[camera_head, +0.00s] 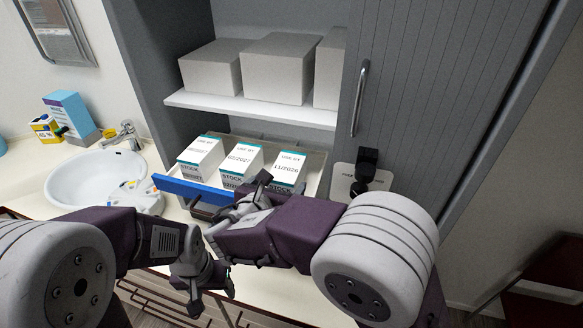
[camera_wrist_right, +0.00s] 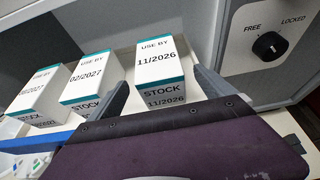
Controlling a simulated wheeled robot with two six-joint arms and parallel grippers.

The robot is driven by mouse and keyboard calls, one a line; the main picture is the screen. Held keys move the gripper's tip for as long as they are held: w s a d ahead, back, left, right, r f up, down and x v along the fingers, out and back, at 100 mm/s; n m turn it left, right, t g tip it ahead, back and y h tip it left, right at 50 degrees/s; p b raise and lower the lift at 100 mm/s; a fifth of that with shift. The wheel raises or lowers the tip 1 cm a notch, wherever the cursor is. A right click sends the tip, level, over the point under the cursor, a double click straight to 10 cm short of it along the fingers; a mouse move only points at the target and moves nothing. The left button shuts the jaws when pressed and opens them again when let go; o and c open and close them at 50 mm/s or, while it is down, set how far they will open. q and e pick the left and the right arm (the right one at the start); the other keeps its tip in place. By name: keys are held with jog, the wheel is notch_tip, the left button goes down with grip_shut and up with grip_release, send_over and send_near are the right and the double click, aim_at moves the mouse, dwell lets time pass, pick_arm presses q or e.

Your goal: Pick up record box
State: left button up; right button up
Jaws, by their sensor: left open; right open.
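No box reads as a record box. Three white boxes with teal edges, marked STOCK and USE BY, stand in a row in a drawer-like tray (camera_head: 318,172): the left one (camera_head: 200,152), the 02/2027 box (camera_head: 242,161) and the 11/2026 box (camera_head: 288,168). They also show in the right wrist view, where the 11/2026 box (camera_wrist_right: 161,70) is just beyond and between the fingers of my right gripper (camera_wrist_right: 165,92). My right gripper (camera_head: 264,188) is open and partly covers the tray front. My left gripper (camera_head: 208,290) is open and empty, pointing down in front of the counter.
The tray has a blue front bar (camera_head: 190,190). A FREE/LOCKED knob plate (camera_wrist_right: 268,45) is to its right. Plain grey boxes (camera_head: 280,67) sit on the shelf above (camera_head: 250,108). A sink (camera_head: 95,178) and a blue carton (camera_head: 68,112) are at left.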

aim_at(288, 173)
jog(key=shift+w+d+p, duration=0.15)
jog(key=shift+d+p, duration=0.05)
jog(key=shift+p, duration=0.35)
jog(key=x, duration=0.3)
jog(key=shift+w+f, duration=0.15)
jog(key=shift+w, duration=0.1)
jog(key=p+x, duration=0.2)
jog(key=x, duration=0.1)
jog(key=shift+w+p, duration=0.15)
jog(key=shift+p, duration=0.25)
jog(key=shift+w+f, duration=0.1)
jog(key=shift+w, duration=0.2)
jog(key=shift+w+d+f, duration=0.1)
jog(key=shift+w+f, duration=0.1)
jog(key=shift+w, duration=0.05)
jog(key=c, duration=0.7)
pick_arm(q)
jog(key=r, duration=0.4)
jog(key=shift+s, duration=0.35)
pick_arm(e)
jog(key=shift+r, duration=0.1)
jog(key=c, duration=1)
